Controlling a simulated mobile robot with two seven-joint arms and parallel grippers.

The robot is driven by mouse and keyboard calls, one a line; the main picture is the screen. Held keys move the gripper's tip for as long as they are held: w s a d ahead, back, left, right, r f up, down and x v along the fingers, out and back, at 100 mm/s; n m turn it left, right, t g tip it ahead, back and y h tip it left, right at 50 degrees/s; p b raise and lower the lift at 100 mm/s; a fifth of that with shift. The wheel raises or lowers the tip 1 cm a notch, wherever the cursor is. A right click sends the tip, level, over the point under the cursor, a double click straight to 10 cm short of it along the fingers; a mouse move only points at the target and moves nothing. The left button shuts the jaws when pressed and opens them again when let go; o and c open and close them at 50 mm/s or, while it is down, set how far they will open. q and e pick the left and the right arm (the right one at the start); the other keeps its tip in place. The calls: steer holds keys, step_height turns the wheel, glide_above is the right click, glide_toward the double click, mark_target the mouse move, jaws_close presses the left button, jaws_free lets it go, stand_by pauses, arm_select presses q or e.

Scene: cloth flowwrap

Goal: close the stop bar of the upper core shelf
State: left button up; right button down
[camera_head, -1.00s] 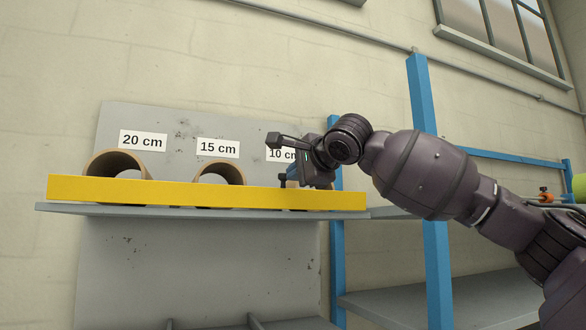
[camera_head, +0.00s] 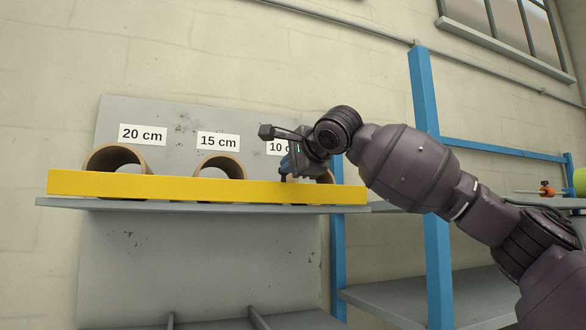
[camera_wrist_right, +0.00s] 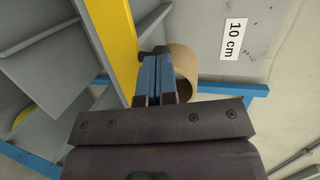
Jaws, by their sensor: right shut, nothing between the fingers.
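The yellow stop bar (camera_head: 170,187) runs along the front edge of the upper core shelf (camera_head: 130,207), in front of the cardboard cores. My right gripper (camera_head: 284,177) is at the right part of the bar, near the 10 cm label, with its fingertips low at the bar's top edge. In the right wrist view the blue fingers (camera_wrist_right: 148,75) are together with nothing between them, beside the yellow bar (camera_wrist_right: 112,35). Whether they touch it I cannot tell. A core (camera_wrist_right: 183,66) lies just behind the fingers. My left gripper is not in view.
Cores stand behind the bar under the 20 cm (camera_head: 142,135) and 15 cm (camera_head: 218,141) labels. A blue upright post (camera_head: 430,150) stands right of the shelf, behind my right arm. A lower shelf (camera_head: 200,325) is below.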

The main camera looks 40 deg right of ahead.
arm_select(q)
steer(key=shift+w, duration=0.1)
arm_select(e)
steer(key=shift+w+f, duration=0.1)
steer(key=shift+w, duration=0.15)
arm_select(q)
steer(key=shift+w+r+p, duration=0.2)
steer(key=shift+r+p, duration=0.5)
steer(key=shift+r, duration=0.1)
arm_select(e)
steer(key=shift+w+d+g, duration=0.2)
steer(key=shift+d+g, duration=0.15)
steer(key=shift+g, duration=0.35)
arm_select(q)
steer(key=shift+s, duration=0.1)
